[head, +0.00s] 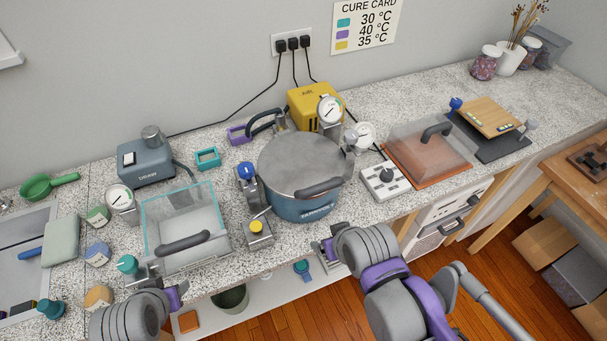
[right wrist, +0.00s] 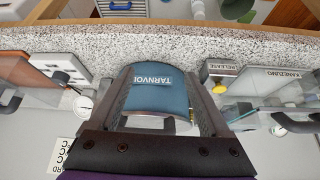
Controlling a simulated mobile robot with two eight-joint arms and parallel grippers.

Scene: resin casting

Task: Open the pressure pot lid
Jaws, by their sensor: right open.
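The pressure pot (head: 303,207) is a blue round vessel in the middle of the counter. Its grey lid (head: 300,158) sits flat on top, with a dark handle (head: 320,187) at the front. A blue-knobbed clamp (head: 247,172) stands at its left side, and metal fittings show at its right. My right gripper (head: 325,250) is at the counter's front edge, in front of the pot and apart from the lid handle. In the right wrist view its open fingers (right wrist: 160,90) frame the pot's blue labelled side (right wrist: 155,95), with nothing held. My left gripper (head: 178,296) is at the lower left; its jaws are unclear.
A clear box (head: 187,215) with a dark handle stands left of the pot. A release box (head: 259,237) with a yellow knob is at its front left. A white control box (head: 385,181) stands right, a yellow pump (head: 310,103) behind. Cables run along the wall.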

